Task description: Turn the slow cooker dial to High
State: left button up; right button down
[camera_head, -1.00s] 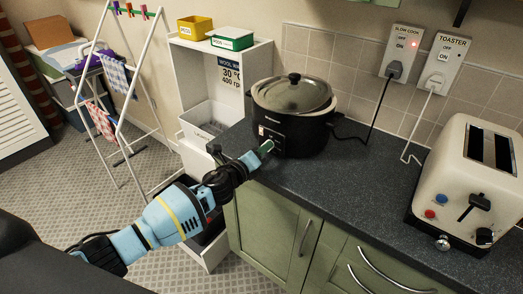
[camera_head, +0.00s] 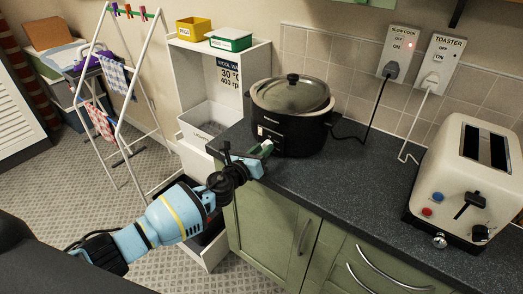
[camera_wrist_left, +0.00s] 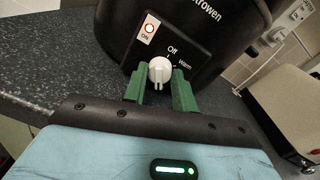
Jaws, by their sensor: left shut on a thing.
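The black slow cooker (camera_head: 290,125) with a glass lid stands on the dark counter. In the left wrist view, its front panel (camera_wrist_left: 187,40) has a white dial (camera_wrist_left: 159,69) with "Off" above and "Warm" to the right. Other dial labels, including High, do not show. I cannot tell for sure which label the dial points to. My left gripper (camera_head: 264,150) is at the cooker's front. Its green fingers (camera_wrist_left: 158,78) are on both sides of the dial, shut on it. My right gripper is not in view.
A cream toaster (camera_head: 468,180) stands at the right of the counter (camera_head: 345,185). Wall sockets (camera_head: 400,50) hold both plugs. A white shelf (camera_head: 225,85) and drying rack (camera_head: 122,90) stand at the left.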

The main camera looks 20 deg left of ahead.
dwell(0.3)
pick_arm(q)
jog(key=o, duration=1)
jog(key=shift+c, duration=0.2)
jog(key=v, duration=0.7)
jog(key=shift+s, duration=0.4)
jog(key=shift+a, duration=0.1)
jog(key=s+d+f+n+g+y, duration=0.2)
jog(key=s+d+f+n+g, duration=0.1)
jog(key=s+f+n, duration=1.2)
jog(key=s+a+f+n+g, duration=0.1)
jog(key=s+f+n, duration=0.1)
jog(key=s+n, duration=0.4)
jog(key=s+f+n+g+y, duration=0.1)
jog(key=s+f+n, duration=0.2)
jog(key=s+n, duration=0.3)
jog(key=s+a+f+n+g, duration=0.1)
jog(key=s+f+n+g, duration=0.1)
jog(key=s+n, duration=0.4)
jog(key=shift+s+a+f+n, duration=0.4)
jog(key=shift+s+f, duration=0.15)
jog(key=shift+s, duration=0.55)
